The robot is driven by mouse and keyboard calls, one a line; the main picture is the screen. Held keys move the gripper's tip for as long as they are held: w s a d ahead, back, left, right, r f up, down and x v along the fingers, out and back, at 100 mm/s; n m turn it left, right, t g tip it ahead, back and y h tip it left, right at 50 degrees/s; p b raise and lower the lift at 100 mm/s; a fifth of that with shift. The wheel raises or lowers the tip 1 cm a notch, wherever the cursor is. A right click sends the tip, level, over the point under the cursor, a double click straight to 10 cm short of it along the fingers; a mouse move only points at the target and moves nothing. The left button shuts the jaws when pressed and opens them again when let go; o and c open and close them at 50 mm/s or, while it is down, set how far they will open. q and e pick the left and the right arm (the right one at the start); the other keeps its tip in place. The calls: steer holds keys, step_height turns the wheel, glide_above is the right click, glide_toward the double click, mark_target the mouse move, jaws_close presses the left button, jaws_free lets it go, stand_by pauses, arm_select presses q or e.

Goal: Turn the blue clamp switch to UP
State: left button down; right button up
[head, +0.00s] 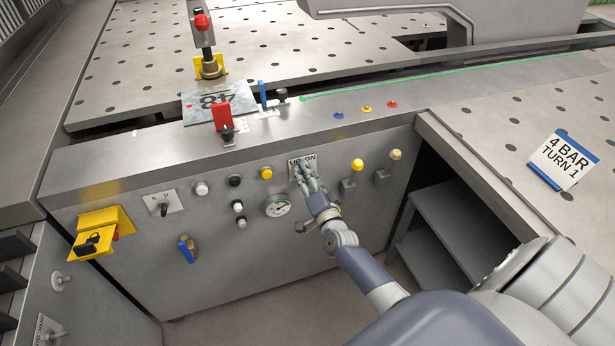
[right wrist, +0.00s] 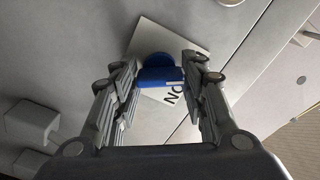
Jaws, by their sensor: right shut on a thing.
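The blue clamp switch (right wrist: 160,74) shows in the right wrist view, on a white label plate (right wrist: 172,30). My right gripper (head: 307,175) reaches the plate from below right. In the right wrist view its fingers (right wrist: 160,82) stand on both sides of the blue switch, shut on it. Which way the switch points is hard to tell. My left gripper is in neither view.
Near the plate on the panel (head: 230,290) are a pressure gauge (head: 277,206), a yellow button (head: 266,173), a yellow knob (head: 357,164) and a blue-handled valve (head: 187,249). A red lever (head: 222,115) stands on the ledge above. Open shelves (head: 465,205) lie to the right.

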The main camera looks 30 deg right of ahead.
steer(key=o, duration=1.1)
steer(key=shift+c, duration=0.2)
steer(key=v, duration=1.2)
